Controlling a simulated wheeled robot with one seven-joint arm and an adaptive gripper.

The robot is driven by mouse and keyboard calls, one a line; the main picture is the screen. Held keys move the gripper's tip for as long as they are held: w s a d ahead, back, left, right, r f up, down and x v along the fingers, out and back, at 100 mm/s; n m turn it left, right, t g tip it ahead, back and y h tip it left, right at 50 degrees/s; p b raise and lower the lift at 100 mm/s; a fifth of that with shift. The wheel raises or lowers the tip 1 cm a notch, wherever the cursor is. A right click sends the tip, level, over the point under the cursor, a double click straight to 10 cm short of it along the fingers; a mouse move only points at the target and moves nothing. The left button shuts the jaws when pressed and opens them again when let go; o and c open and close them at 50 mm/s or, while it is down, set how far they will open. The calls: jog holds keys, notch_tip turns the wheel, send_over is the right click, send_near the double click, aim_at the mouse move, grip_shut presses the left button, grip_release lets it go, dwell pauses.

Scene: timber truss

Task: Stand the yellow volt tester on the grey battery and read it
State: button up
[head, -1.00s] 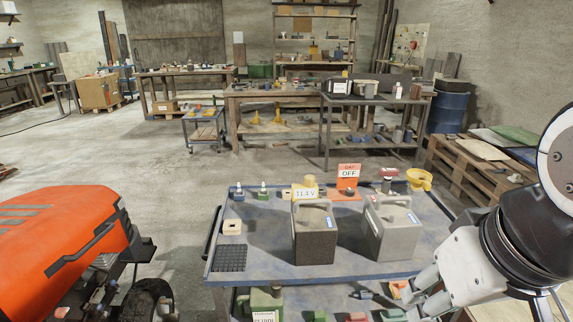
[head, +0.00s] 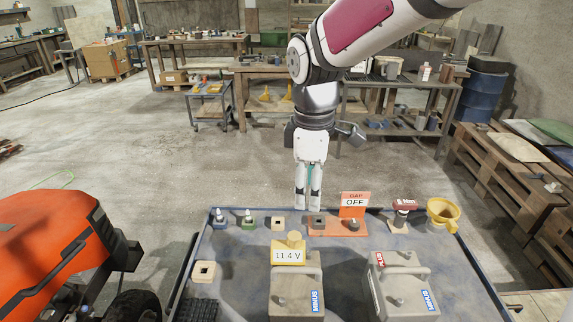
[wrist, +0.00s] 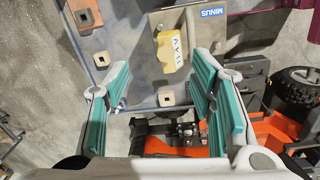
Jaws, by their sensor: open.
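The yellow volt tester (head: 289,257) stands upright at the far end of the left, darker grey battery (head: 297,300), and appears to rest on its top. Its white display reads 11.4 V. In the wrist view, the tester (wrist: 173,50) sits by the battery's edge, with the battery's blue MINUS label (wrist: 206,14) above right. A second, lighter grey battery (head: 400,295) with PLUS and MINUS labels stands to the right. My gripper (head: 308,205) points down behind the cart's far edge, apart from the tester. In the wrist view, its green-padded fingers (wrist: 158,100) are spread and empty.
The blue cart top (head: 230,270) carries small wooden blocks and bottles along its far edge. An orange OFF sign (head: 354,203), a red-topped item (head: 404,208) and a yellow funnel (head: 443,215) stand at far right. An orange machine (head: 50,250) is close on the left.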

aim_at(293, 236)
jog(key=a+f, duration=0.1)
jog(key=f, duration=0.2)
jog(key=a+f+n+p, duration=0.1)
jog(key=f, duration=0.2)
jog(key=w+a+f+n, duration=0.1)
jog(key=f, duration=0.3)
jog(key=shift+a+f+g+p, duration=0.1)
jog(key=shift+g+p, duration=0.2)
jog(key=shift+p, duration=0.1)
jog(key=f, duration=0.2)
jog(key=s+f+p, duration=0.1)
jog(key=f, duration=0.1)
jog(key=shift+f, duration=0.25)
jog(key=shift+w+f, duration=0.15)
jog(key=shift+f, duration=0.35)
grip_shut()
